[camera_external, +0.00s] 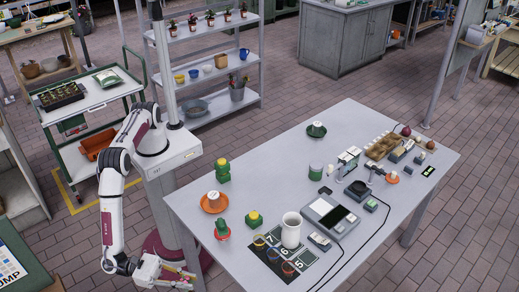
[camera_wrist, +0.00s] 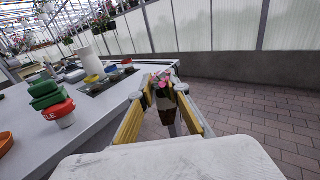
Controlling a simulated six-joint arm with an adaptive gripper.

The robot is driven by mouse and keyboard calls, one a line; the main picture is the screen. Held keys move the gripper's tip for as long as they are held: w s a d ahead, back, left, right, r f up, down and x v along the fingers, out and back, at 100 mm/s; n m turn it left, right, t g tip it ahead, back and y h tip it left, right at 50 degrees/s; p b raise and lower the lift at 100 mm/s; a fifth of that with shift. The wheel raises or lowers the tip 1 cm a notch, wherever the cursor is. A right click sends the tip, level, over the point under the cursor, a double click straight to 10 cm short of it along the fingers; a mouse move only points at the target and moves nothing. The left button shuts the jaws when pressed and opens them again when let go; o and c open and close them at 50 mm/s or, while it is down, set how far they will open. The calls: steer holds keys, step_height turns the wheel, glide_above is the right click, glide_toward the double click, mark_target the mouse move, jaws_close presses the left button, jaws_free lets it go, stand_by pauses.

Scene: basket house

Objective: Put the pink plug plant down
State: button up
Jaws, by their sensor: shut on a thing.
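My gripper (camera_external: 180,272) is low beside the near left corner of the grey table (camera_external: 190,195). In the wrist view my gripper (camera_wrist: 164,90) is shut on the pink plug plant (camera_wrist: 162,82). The plant has pink flowers on top and a dark plug below, hanging between the yellow finger pads. It is over the brick floor, just off the table's edge, and touches nothing below that I can see. In the outside view the plant is too small or hidden to make out.
A dark numbered mat (camera_external: 268,262) with small coloured pots lies at the table's near edge, beside a white cylinder (camera_external: 291,230). Green and orange items (camera_external: 222,229) stand on the table's left side. A green trolley (camera_external: 95,95) and shelves (camera_external: 215,60) stand behind.

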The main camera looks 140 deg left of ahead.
steer(key=s+a+r+n+g+y, duration=0.3)
steer(key=s+a+n+g+y, duration=0.1)
steer(key=shift+s+a+g, duration=0.3)
steer(key=shift+a, duration=0.1)
steer(key=x, duration=1.5)
steer(key=shift+r, duration=0.25)
steer(key=x, duration=0.3)
steer(key=shift+f, duration=1.5)
steer(key=shift+f, duration=0.15)
steer(key=o, duration=0.9)
